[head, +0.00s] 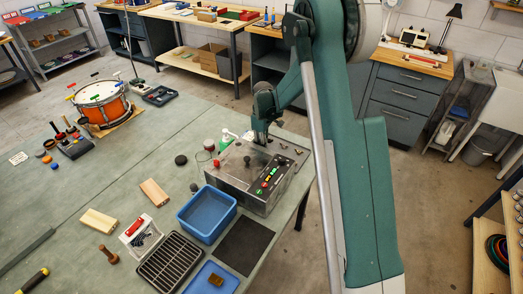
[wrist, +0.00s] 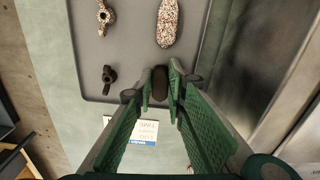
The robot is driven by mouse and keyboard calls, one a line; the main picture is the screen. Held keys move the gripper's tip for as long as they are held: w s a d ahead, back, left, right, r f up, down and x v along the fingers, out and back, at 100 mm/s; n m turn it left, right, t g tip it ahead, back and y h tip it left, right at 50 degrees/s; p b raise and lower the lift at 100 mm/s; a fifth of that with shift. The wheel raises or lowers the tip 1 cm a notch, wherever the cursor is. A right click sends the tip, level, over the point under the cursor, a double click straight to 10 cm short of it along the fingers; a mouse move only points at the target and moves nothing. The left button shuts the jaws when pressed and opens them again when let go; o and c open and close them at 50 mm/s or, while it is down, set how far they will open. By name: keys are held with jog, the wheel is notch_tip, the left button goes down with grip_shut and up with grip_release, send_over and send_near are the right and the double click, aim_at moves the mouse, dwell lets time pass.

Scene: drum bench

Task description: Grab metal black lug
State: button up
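A dark oblong piece (wrist: 160,83), which looks like the black lug, lies on a grey tray (wrist: 130,62) in the wrist view. My gripper (wrist: 160,80) is open around it, with one fingertip on each side and a thin gap at each. I cannot tell whether either finger touches it. A smaller dark wing-shaped piece (wrist: 109,78) lies to its left. In the head view my gripper (head: 261,138) is low behind the grey machine box, and the lug is hidden there.
A speckled oblong piece (wrist: 167,22) and a speckled wing-shaped piece (wrist: 104,17) lie on the tray. A printed card (wrist: 132,130) is below its edge. A grey box with buttons (head: 250,178) stands close to my gripper, and a blue bin (head: 207,213) is in front.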

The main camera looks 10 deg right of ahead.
jog(key=shift+r, duration=0.15)
jog(key=shift+c, duration=0.2)
notch_tip(320, 180, up, 10)
jog(key=shift+p, duration=0.3)
dwell(0.4)
